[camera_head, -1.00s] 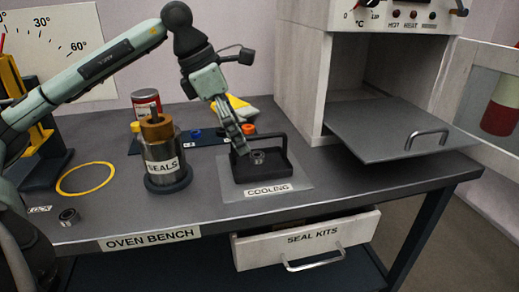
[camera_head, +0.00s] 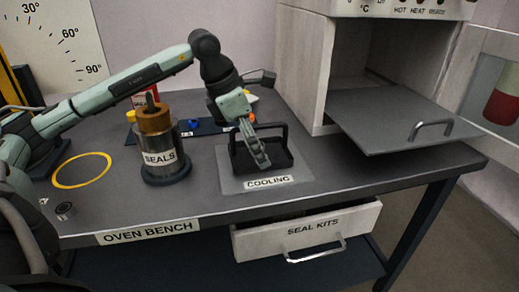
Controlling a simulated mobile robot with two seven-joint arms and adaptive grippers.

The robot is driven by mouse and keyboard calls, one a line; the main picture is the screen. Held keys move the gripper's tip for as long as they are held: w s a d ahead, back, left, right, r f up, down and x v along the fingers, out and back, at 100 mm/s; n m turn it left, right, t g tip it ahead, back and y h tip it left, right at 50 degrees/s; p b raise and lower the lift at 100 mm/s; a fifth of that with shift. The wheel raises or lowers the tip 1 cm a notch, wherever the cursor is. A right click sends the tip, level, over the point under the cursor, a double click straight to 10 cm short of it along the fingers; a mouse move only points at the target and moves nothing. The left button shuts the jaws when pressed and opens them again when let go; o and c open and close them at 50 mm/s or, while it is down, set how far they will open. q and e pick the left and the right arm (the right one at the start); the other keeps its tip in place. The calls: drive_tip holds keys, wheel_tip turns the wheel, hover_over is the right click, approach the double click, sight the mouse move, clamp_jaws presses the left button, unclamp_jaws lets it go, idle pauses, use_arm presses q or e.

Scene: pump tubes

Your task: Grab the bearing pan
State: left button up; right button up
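The bearing pan (camera_head: 283,156) is a black shallow tray with a raised bar handle at its back. It sits on the grey mat (camera_head: 233,182) labelled COOLING, on the oven bench. My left gripper (camera_head: 263,162) reaches down from the upper left, with its fingers in front of the pan's left and middle part. The fingers hide much of the pan's inside, and no bearing can be made out there. The fingers are seen edge-on, so their gap does not show, nor whether they touch the pan. My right gripper is not in view.
The SEALS canister (camera_head: 163,163) stands left of the pan. The open oven's lowered door (camera_head: 385,125) juts out at the right. The SEAL KITS drawer (camera_head: 315,232) is pulled out below the bench. A yellow ring (camera_head: 62,185) and a small bearing (camera_head: 65,211) lie at left.

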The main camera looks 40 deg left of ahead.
use_arm(q)
drive_tip(key=shift+r, duration=0.1)
drive_tip(key=c, duration=1.3)
drive_tip(key=shift+o, duration=0.2)
